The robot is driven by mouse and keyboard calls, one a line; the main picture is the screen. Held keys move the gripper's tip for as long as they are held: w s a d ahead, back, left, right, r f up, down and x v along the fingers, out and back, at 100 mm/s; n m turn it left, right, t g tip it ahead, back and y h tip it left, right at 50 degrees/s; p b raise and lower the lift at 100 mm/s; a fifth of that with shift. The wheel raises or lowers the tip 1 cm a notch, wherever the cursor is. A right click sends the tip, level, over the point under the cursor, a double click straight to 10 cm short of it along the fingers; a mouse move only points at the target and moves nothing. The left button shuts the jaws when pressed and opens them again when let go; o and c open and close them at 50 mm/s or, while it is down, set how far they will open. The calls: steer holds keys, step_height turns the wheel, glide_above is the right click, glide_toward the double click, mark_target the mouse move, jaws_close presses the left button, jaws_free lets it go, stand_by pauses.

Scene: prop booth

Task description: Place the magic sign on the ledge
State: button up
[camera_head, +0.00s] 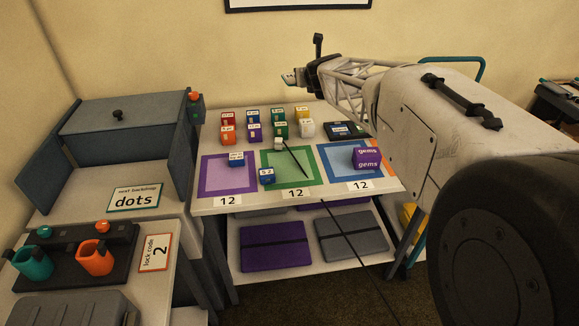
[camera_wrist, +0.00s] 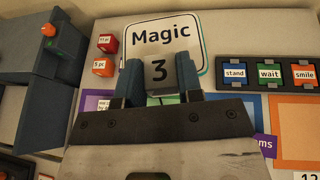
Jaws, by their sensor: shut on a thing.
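The magic sign (camera_wrist: 165,38), a white rounded plate with a dark and teal rim reading "Magic 3", fills the upper middle of the wrist view. My gripper (camera_wrist: 162,84) is shut on its lower part, one dark finger on each side of the "3". In the head view my gripper (camera_head: 298,77) is held high above the back of the white table (camera_head: 201,207); the sign there is tiny and nearly edge-on. I cannot tell for sure which surface is the ledge. A grey shelf unit (camera_head: 122,135) with a flat lower surface stands at the left.
Several small labelled cubes (camera_head: 279,130) stand at the table's back. Orange and teal cups (camera_head: 95,258) stand at front left.

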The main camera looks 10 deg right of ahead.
steer(key=s+a+r+n+g+y, duration=0.15)
steer(key=s+n+g+y, duration=0.45)
steer(key=s, duration=1.8)
step_height(320, 180, down, 24)
steer(key=n+t+y, duration=0.1)
steer(key=t, duration=0.1)
steer(key=shift+a+f+y, duration=0.2)
steer(key=shift+f+y, duration=0.05)
steer(key=shift+y, duration=0.15)
glide_above(300, 171)
steer(key=shift+s+d+f, duration=0.1)
steer(key=shift+s+f, duration=0.2)
steer(key=shift+f, duration=0.4)
steer(key=shift+w, duration=0.15)
steer(key=shift+w+f, duration=0.1)
steer(key=shift+w, duration=0.15)
steer(key=shift+f, duration=1.7)
